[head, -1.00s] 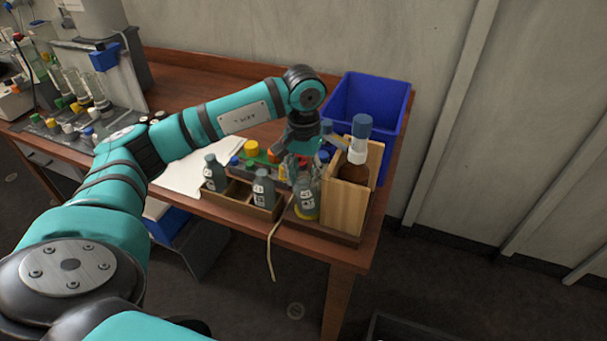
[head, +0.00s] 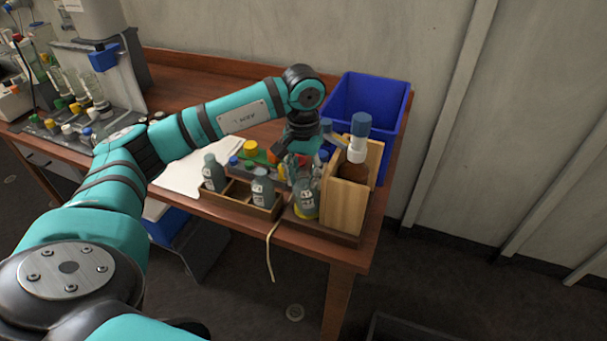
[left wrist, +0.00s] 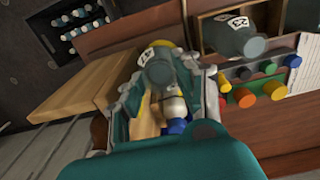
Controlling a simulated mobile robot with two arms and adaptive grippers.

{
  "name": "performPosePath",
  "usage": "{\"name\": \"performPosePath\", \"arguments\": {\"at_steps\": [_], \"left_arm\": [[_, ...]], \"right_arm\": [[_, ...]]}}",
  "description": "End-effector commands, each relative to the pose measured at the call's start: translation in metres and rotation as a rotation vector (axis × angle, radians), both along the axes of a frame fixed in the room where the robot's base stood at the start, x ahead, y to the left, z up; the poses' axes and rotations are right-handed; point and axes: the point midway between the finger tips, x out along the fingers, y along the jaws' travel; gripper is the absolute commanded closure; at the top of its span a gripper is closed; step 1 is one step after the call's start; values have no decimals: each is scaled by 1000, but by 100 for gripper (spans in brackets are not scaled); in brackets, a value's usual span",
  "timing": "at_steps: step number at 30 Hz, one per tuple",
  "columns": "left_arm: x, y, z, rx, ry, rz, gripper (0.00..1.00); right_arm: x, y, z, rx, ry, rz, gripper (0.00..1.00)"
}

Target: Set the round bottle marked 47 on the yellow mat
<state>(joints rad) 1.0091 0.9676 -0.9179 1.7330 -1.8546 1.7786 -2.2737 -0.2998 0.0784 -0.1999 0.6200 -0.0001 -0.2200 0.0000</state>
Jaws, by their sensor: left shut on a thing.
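The round bottle marked 47 (head: 306,198) is grey with a white label. It stands about upright at the front right of the table, beside the wooden box. The yellow mat (head: 302,214) shows as a thin strip at its base, mostly hidden by it; I cannot tell whether they touch. My left gripper (head: 304,168) reaches down from above and is shut on the bottle. In the left wrist view the bottle (left wrist: 160,66) sits between the fingers, with a bit of the yellow mat (left wrist: 164,43) behind it. My right gripper is in neither view.
A divided wooden tray (head: 235,202) holds two grey labelled bottles just left. Colour-capped vials and a blue bin (head: 390,110) are behind. A cord hangs off the front edge.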

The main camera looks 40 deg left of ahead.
Motion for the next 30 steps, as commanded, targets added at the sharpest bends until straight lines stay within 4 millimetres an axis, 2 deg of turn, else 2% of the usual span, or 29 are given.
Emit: {"name": "performPosePath", "arguments": {"at_steps": [1, 8, 9, 15, 21, 25, 30], "left_arm": [[-3, 0, -7, 4, 16, -1, 100], [-3, 1, -7, 4, 16, 0, 100], [-3, 1, -7, 4, 16, 0, 66], [-2, 0, -5, 3, 12, 0, 40], [-2, 0, -4, 3, 11, -1, 41], [-2, 0, -4, 1, 8, -1, 24], [-1, -1, -2, -1, 5, -3, 23]], "right_arm": [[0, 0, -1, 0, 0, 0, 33], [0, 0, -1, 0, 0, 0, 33], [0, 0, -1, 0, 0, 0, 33], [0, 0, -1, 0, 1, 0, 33], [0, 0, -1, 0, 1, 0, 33], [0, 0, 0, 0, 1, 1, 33], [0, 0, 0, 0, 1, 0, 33]]}}
